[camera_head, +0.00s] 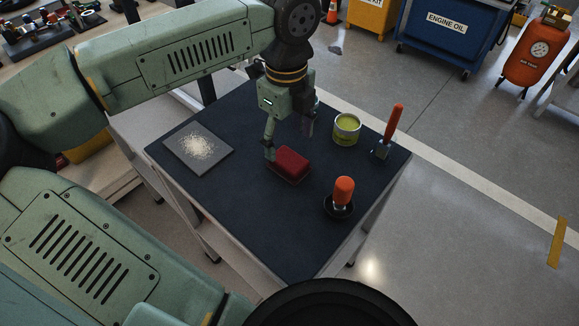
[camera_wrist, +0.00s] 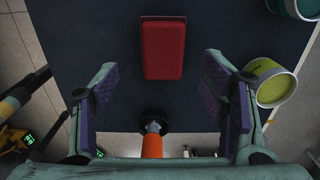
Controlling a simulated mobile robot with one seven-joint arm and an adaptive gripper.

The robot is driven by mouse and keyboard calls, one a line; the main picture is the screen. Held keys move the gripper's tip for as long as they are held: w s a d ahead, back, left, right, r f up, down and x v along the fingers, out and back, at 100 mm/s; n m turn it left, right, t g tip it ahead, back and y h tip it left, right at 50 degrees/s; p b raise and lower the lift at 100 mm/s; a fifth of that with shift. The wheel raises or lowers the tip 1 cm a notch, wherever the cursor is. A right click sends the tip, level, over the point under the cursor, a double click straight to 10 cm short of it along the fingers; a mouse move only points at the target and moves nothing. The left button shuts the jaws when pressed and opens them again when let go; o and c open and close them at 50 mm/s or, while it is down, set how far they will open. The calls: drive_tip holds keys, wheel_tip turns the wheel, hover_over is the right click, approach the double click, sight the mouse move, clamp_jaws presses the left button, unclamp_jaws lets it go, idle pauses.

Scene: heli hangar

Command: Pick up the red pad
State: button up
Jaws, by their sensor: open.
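The red pad (camera_head: 289,166) is a small red block lying on the dark top of a small table, near its middle. My gripper (camera_head: 290,142) is open, above and close to the pad in the head view. In the wrist view both fingers of my gripper (camera_wrist: 160,85) stand wide apart with nothing between them.
On the table (camera_head: 230,200) are a grey plate with pale grains (camera_head: 199,147), an open green-yellow can (camera_head: 346,129), an orange-handled tool (camera_head: 393,125) and an orange-knobbed tool in a black dish (camera_head: 343,192). The table's left front area is clear.

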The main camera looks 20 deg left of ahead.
sight(289, 159)
wheel_tip(289, 159, down, 6)
drive_tip(key=shift+w+d+r+b, duration=0.15)
drive_tip(key=shift+r+b, duration=0.05)
drive_tip(key=shift+b, duration=0.55)
drive_tip(key=shift+c, duration=0.4)
drive_tip(key=c, duration=1.2)
drive_tip(key=shift+o, duration=0.2)
wheel_tip(289, 159, up, 10)
drive_tip(key=p, duration=0.4)
drive_tip(key=shift+p, duration=0.3)
